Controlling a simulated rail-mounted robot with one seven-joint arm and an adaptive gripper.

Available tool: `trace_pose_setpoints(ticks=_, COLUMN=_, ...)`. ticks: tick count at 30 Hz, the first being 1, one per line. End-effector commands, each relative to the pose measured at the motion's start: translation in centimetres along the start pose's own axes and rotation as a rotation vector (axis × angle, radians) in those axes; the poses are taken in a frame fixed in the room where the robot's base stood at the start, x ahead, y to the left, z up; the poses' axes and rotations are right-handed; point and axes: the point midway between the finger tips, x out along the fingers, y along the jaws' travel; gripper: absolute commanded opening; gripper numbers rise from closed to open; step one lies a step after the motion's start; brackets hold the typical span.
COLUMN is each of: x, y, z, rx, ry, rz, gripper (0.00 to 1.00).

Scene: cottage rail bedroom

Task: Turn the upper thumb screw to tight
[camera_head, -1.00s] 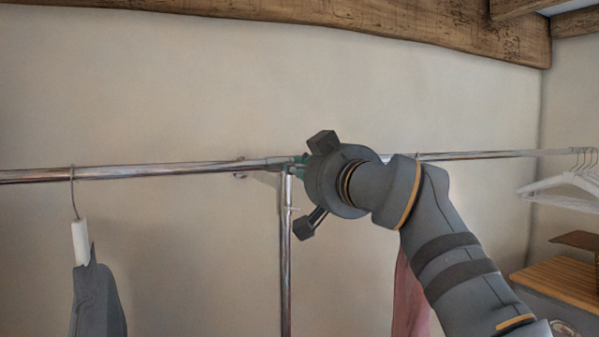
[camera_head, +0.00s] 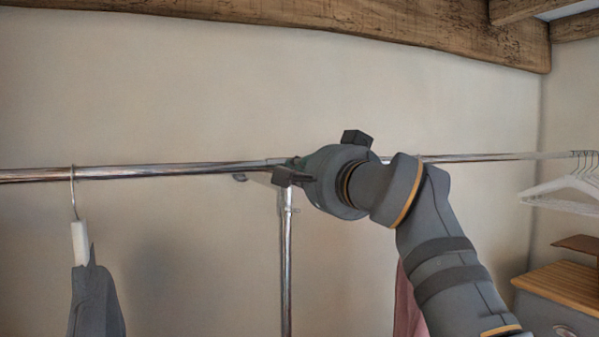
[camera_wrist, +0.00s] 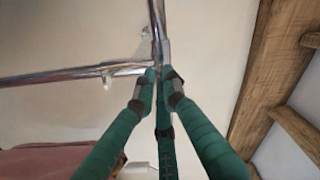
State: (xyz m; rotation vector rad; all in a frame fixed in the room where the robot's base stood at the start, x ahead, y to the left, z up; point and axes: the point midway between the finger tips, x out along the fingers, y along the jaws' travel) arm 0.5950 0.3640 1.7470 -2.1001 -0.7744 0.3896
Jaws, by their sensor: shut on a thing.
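In the wrist view my gripper (camera_wrist: 160,84) has its green-wrapped fingers drawn together at the rail joint (camera_wrist: 163,52), shut on a small part there. That part lies where the upper thumb screw would be, but the fingertips cover it, so its shape and angle cannot be read. In the head view my dark wrist stands at the joint, just right of the top of the chrome upright (camera_head: 286,250), and hides the fingertips and the screw.
A chrome rail (camera_head: 130,171) runs across the wall. A grey garment (camera_head: 97,300) hangs at left, and a pink garment (camera_head: 408,305) hangs behind my arm. White hangers (camera_head: 565,190) hang at far right above a wooden-topped cabinet (camera_head: 565,285).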

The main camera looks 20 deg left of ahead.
Motion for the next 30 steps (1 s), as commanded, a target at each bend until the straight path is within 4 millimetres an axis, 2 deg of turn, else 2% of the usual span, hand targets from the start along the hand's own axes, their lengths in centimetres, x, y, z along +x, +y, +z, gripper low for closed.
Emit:
trace_pose_setpoints(ticks=15, x=0.01, y=-0.03, z=0.13, rx=0.45, ry=0.001, rz=0.001, gripper=0.0)
trace_pose_setpoints(ticks=21, x=0.02, y=-0.07, z=0.19, rx=0.564, ry=0.0, rz=0.001, gripper=0.0)
trace_pose_setpoints(ticks=30, x=0.02, y=-0.09, z=0.22, rx=0.646, ry=0.0, rz=0.0, gripper=0.0)
